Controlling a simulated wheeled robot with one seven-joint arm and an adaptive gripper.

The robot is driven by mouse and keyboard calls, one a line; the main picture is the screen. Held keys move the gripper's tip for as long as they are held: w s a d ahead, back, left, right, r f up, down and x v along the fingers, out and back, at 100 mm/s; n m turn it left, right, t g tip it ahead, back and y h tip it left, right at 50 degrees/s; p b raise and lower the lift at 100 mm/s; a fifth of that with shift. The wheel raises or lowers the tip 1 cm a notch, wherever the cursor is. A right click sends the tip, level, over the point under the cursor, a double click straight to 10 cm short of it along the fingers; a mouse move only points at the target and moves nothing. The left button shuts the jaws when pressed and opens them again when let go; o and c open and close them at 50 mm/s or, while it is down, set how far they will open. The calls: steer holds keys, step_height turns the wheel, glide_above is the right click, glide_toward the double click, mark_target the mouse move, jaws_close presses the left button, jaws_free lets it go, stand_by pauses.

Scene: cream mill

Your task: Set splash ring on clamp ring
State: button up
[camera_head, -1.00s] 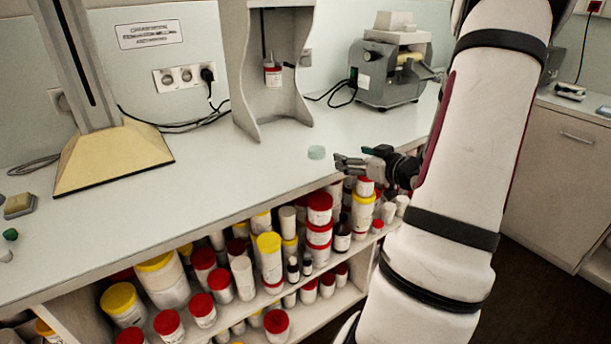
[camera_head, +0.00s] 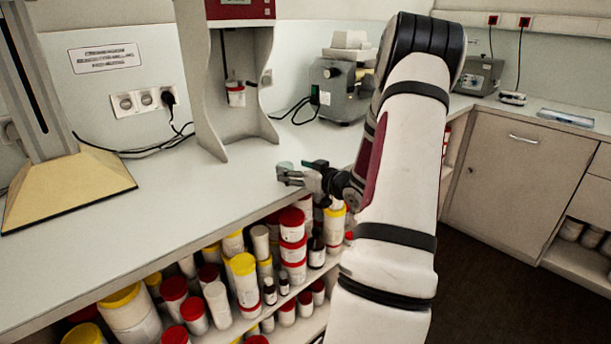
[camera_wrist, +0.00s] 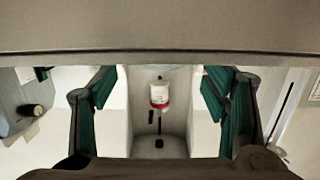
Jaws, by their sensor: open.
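A small round pale-teal piece (camera_head: 285,166), perhaps the splash ring, lies on the counter near its front edge in the head view. My gripper (camera_head: 286,178) is low over the counter right by this piece, with its fingers pointing left. The gap between them is too small to judge. The same jar (camera_head: 236,94) hangs in the grey mill stand (camera_head: 200,85). I cannot make out a clamp ring there.
A grey machine (camera_head: 343,88) stands on the counter right of the mill stand. Several red- and yellow-lidded jars (camera_head: 243,280) fill the shelf below. The counter's front left (camera_head: 180,205) is clear.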

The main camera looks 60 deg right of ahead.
steer(key=shift+x, duration=1.3)
steer(key=c, duration=1.2)
steer(key=shift+r, duration=0.1)
steer(key=shift+c, duration=0.2)
steer(key=shift+r+p, duration=0.95)
steer(key=shift+r, duration=0.3)
